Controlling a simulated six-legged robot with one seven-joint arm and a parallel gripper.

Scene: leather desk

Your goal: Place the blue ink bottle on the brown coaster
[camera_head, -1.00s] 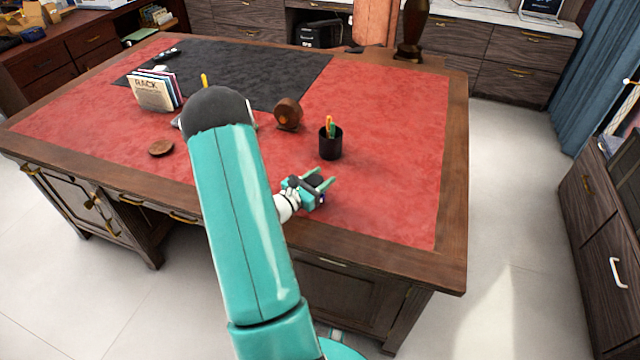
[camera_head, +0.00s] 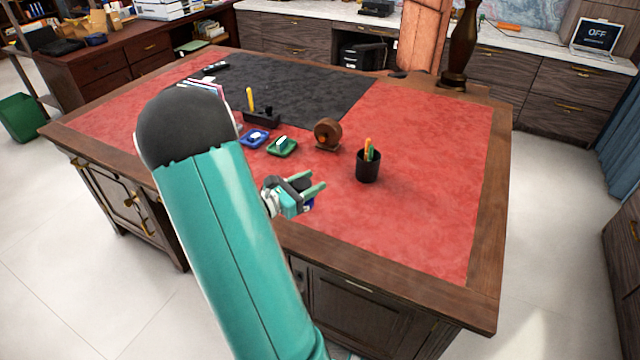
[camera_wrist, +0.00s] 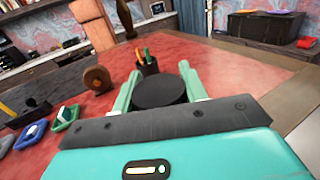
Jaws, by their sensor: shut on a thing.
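My gripper (camera_head: 312,184) is shut on the ink bottle and holds it over the front part of the red desk top. In the wrist view, the bottle's round black cap (camera_wrist: 158,92) shows between the two green fingers; its body is hidden below. In the head view, a small blue patch of the bottle (camera_head: 308,207) shows under the fingers. The brown coaster is not visible now; my arm covers the left part of the desk where it lay in the earlier head view.
A black pen cup (camera_head: 368,167) stands right of my gripper. A brown round desk item (camera_head: 327,134), a green tray (camera_head: 281,147) and a blue tray (camera_head: 255,138) stand behind it. The right part of the red desk top (camera_head: 440,200) is clear.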

